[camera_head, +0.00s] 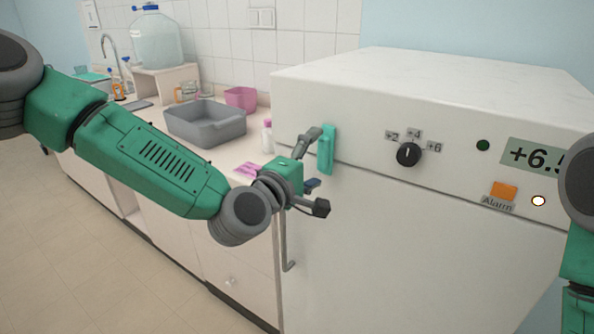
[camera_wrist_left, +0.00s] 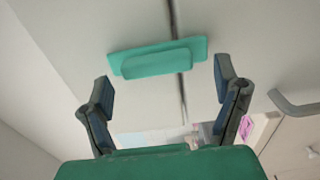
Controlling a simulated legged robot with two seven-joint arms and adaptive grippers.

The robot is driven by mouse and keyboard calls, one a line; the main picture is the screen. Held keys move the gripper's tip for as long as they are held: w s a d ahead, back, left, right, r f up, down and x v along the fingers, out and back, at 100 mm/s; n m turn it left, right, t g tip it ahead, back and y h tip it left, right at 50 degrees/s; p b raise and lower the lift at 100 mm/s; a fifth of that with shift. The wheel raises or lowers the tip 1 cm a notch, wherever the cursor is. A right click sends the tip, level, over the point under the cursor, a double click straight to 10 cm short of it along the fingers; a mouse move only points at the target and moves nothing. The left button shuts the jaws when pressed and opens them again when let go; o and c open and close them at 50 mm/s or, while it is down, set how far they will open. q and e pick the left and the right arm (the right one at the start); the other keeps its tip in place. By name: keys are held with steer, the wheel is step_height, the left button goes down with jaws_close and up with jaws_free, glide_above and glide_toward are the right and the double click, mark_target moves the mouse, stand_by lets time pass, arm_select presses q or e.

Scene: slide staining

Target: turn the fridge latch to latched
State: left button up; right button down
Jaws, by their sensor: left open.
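The teal fridge latch (camera_head: 326,150) is on the white fridge front near its left edge. Its bar stands upright in the head view. In the left wrist view the latch (camera_wrist_left: 157,58) lies across the dark seam of the door. My left gripper (camera_head: 313,172) is open just in front of the latch. In the left wrist view its two fingers (camera_wrist_left: 165,85) are spread wide, with the latch beyond and between them and no visible contact. My right gripper is out of view; only part of my right arm shows at the right edge.
The fridge (camera_head: 420,240) has a black dial (camera_head: 408,154), a display (camera_head: 532,155) and an orange alarm button (camera_head: 504,191). A door handle (camera_head: 288,262) hangs below my left gripper. The counter at left holds a grey basin (camera_head: 205,128), a pink tub (camera_head: 240,97) and a bottle (camera_head: 267,136).

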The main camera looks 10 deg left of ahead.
arm_select(q)
steer(key=v, duration=1)
steer(key=shift+a, duration=0.15)
steer(key=shift+f, duration=0.1)
steer(key=s+f+m+g+y+b, duration=0.1)
steer(key=s+f+m+g, duration=0.4)
steer(key=f, duration=0.7)
steer(key=s+f+m+g+b, duration=0.1)
steer(key=s+f+m+g, duration=0.15)
steer(key=s+f, duration=0.75)
steer(key=s+a+f+m+g+y+b, duration=0.1)
steer(key=s+a+f+m+g+y, duration=0.5)
steer(key=s+a+f, duration=0.9)
steer(key=shift+s+a+f+m+g, duration=0.35)
steer(key=shift+a+f+g, duration=0.2)
steer(key=shift+f+g, duration=0.5)
steer(key=shift+w+r, duration=0.15)
steer(key=shift+w, duration=0.05)
